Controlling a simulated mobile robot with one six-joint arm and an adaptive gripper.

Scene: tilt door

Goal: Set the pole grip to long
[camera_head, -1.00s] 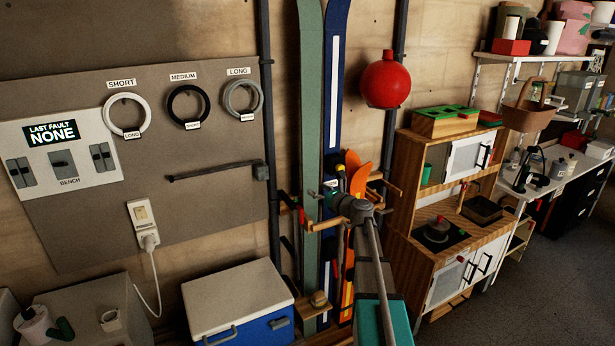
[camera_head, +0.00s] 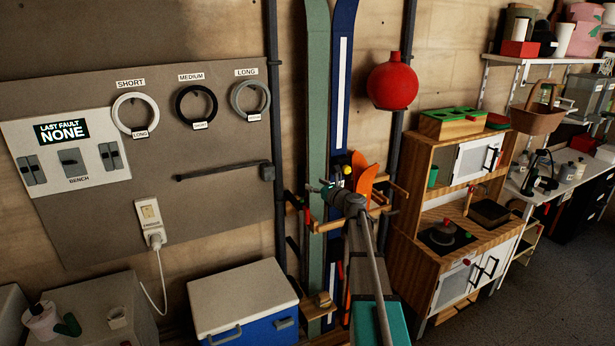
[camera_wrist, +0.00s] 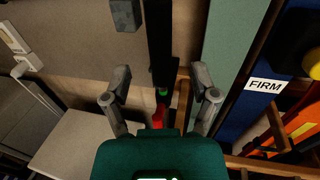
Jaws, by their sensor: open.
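Three rings hang on the grey-brown board. A white ring (camera_head: 135,95) under SHORT has a tag reading LONG. A black ring (camera_head: 196,90) under MEDIUM has a tag reading SHORT. A grey ring (camera_head: 250,83) under LONG has a tag too small to read. A dark horizontal bar (camera_head: 222,171) ends in a grey block (camera_head: 267,172), also at the top of the wrist view (camera_wrist: 125,14). No part is clearly identifiable as the pole grip. My gripper (camera_head: 325,190) is in front of the skis; in the wrist view (camera_wrist: 162,84) its fingers are spread and empty.
A green ski (camera_head: 317,120) and blue ski (camera_head: 343,100) stand against the wall, with a FIRM label (camera_wrist: 265,86) nearby in the wrist view. A cooler (camera_head: 240,295) sits below the board. A wooden play kitchen (camera_head: 460,230) stands right. A red ball-shaped object (camera_head: 392,84) hangs above.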

